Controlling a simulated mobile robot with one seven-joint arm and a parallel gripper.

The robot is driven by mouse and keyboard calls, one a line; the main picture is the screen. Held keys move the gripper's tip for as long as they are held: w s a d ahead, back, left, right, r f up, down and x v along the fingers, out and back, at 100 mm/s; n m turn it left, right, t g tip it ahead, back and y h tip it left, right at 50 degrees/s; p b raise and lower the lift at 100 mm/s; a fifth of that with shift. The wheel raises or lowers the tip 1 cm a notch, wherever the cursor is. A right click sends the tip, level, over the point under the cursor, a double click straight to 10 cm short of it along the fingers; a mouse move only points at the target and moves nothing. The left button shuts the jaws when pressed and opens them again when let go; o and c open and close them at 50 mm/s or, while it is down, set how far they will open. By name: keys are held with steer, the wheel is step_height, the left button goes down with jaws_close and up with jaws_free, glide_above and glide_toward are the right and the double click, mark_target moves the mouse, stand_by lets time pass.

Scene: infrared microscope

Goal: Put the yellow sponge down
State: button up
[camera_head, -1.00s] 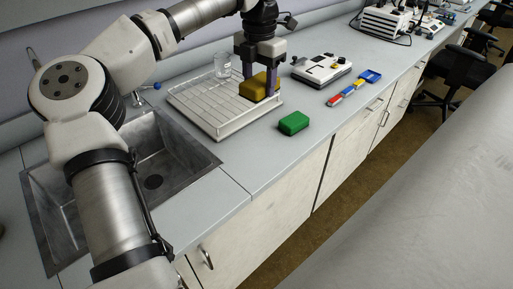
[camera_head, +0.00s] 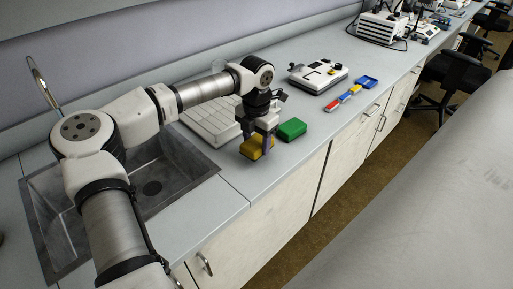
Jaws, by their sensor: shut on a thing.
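The yellow sponge (camera_head: 252,148) is between the fingers of my gripper (camera_head: 257,146), which is shut on it. The sponge is low over the grey counter, in front of the white rack, near the counter's front edge. I cannot tell whether it touches the counter top. Part of it is hidden behind the fingers. A green sponge (camera_head: 292,129) lies on the counter just to the right of my gripper, a small gap away.
The white wire rack (camera_head: 205,122) is behind my arm, partly hidden. A sink (camera_head: 150,205) is at left. A white instrument (camera_head: 318,77) stands behind, beside red, yellow and blue items (camera_head: 345,98) and a blue tray (camera_head: 367,82). Bare counter lies front left of the sponge.

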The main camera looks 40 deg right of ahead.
mark_target(256, 141)
steer(key=shift+f, duration=1.5)
steer(key=shift+f, duration=0.1)
steer(key=o, duration=0.9)
steer(key=shift+o, duration=0.2)
step_height(256, 141, up, 14)
steer(key=b, duration=0.1)
steer(key=shift+s+d+f, duration=0.15)
steer(key=shift+s, duration=0.25)
steer(key=shift+s+f, duration=0.1)
